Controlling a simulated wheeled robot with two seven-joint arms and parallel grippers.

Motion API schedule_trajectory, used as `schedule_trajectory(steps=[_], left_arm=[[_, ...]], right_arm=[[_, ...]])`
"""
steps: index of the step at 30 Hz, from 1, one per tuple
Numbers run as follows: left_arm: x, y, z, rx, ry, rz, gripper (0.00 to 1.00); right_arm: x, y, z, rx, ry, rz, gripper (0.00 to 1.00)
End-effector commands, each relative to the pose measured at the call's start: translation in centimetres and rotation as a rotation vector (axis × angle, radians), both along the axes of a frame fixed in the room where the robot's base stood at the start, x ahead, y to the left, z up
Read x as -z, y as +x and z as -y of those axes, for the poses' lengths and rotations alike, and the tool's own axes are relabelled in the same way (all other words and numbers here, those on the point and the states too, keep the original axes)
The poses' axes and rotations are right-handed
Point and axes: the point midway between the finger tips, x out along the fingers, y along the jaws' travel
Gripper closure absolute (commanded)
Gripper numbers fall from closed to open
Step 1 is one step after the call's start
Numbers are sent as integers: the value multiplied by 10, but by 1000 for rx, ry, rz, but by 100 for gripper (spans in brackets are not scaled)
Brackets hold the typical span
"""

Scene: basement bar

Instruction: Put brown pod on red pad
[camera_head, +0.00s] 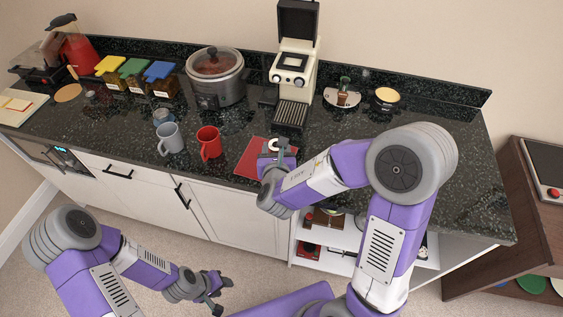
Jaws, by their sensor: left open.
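The red pad (249,160) lies on the dark counter in front of the coffee machine, partly covered by my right gripper. My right gripper (284,150) is low over the pad's right side; its fingers are too small and overlapped to read. A small white round thing (273,144) shows at its fingers; I cannot tell whether it is the pod or whether it is held. A small brown item (341,101) is in a white half-round holder right of the machine; I cannot tell if it is a pod. My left gripper (222,293) is open and empty, low in front of the cabinets.
A red mug (209,143) and a grey mug (170,139) stand left of the pad. The coffee machine (294,75) and a slow cooker (215,77) stand behind. Several lidded jars (160,82) are farther left. An open shelf (325,240) is below the counter.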

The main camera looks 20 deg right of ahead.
Motion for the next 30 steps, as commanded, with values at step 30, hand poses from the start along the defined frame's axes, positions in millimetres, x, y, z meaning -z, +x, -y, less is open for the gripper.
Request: schedule_trajectory(steps=[30], left_arm=[[98,0,0,0,0,0,57]], right_arm=[[79,59,-13,-1,15,3,78]])
